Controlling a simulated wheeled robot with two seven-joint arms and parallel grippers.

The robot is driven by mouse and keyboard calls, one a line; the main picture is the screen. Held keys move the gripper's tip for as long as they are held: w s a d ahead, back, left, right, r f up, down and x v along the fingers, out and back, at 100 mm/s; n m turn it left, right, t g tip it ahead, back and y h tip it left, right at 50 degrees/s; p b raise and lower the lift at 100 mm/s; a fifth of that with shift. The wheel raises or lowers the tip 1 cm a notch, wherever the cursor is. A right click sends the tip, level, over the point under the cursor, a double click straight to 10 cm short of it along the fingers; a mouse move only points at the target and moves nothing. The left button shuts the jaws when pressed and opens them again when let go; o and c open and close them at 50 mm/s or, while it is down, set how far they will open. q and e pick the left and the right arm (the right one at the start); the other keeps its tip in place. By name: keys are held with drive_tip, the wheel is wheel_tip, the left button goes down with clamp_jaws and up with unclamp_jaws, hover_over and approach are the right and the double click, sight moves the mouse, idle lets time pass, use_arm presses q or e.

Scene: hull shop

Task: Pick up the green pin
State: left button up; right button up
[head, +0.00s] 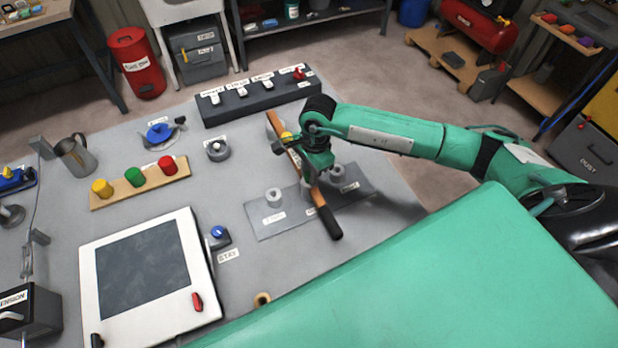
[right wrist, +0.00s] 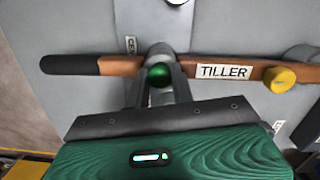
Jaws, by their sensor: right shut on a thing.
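In the right wrist view a round green pin head (right wrist: 159,75) sits between the two fingers of my right gripper (right wrist: 160,66), which is shut on it. The pin's lower part is hidden. In the head view my right gripper (head: 311,172) is over the tiller, a wooden bar with a black grip (head: 327,217), and hides the green pin. The tiller, labelled "TILLER", also crosses the right wrist view (right wrist: 193,65). I cannot tell whether the pin is still seated. My left gripper is not in view.
The tiller lies across a grey plate (head: 268,226) with upright posts. A yellow knob (right wrist: 280,79) is on the tiller. A wooden strip (head: 118,192) bears yellow, green and red buttons. A dark switch box (head: 250,106) stands behind; a framed panel (head: 190,240) lies left.

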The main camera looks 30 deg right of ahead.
drive_tip(key=shift+w+r+b, duration=0.1)
drive_tip(key=shift+r+b, duration=0.2)
drive_tip(key=shift+r, duration=0.5)
wheel_tip(320, 180, up, 18)
drive_tip(key=b, duration=0.4)
drive_tip(key=shift+r, duration=0.25)
idle(0.4)
